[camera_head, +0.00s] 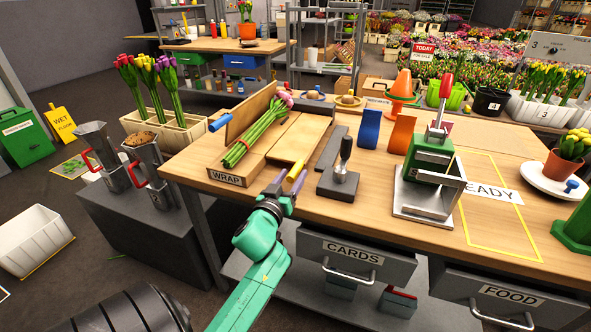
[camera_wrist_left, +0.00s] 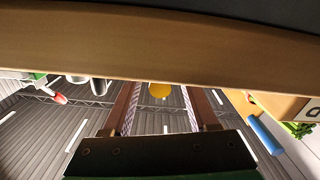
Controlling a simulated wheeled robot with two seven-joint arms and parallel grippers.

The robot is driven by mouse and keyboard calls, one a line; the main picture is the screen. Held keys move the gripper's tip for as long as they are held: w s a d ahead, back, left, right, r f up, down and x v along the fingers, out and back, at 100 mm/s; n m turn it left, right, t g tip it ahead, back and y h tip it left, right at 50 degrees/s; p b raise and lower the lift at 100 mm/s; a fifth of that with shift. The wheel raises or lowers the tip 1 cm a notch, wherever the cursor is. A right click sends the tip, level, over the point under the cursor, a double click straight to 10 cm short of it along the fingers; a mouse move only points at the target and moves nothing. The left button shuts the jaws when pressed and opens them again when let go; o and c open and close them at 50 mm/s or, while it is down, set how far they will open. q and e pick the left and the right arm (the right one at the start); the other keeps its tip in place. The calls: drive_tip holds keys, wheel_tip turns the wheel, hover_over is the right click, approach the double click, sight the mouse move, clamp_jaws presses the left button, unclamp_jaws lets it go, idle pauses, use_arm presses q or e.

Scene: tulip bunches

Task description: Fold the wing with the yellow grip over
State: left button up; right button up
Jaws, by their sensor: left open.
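The wrap board (camera_head: 228,178) lies on the table. A bunch of pink-tipped tulips (camera_head: 256,135) lies along its middle. The wing with the yellow grip (camera_head: 298,139) lies out flat to the right of the stems. Its yellow grip (camera_head: 297,180) points toward me at the near edge. The other wing (camera_head: 250,112), with a blue grip (camera_head: 221,123), stands up on the left. My left gripper (camera_head: 287,184) is open at the yellow grip. In the left wrist view the yellow grip (camera_wrist_left: 160,90) shows end-on between the fingers; contact cannot be told. My right gripper is not in view.
A grey block with a metal-handled tool (camera_head: 340,177) stands just right of the yellow-grip wing. A green press (camera_head: 430,160) stands farther right. Orange and blue holders (camera_head: 370,128) are behind. The drawer marked CARDS (camera_head: 355,258) is below the table's front edge.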

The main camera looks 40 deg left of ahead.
sight(296, 171)
use_arm(q)
drive_tip(key=x, duration=0.3)
drive_tip(key=shift+w, duration=0.15)
clamp_jaws()
drive_tip(key=shift+f, duration=0.1)
idle(1.1)
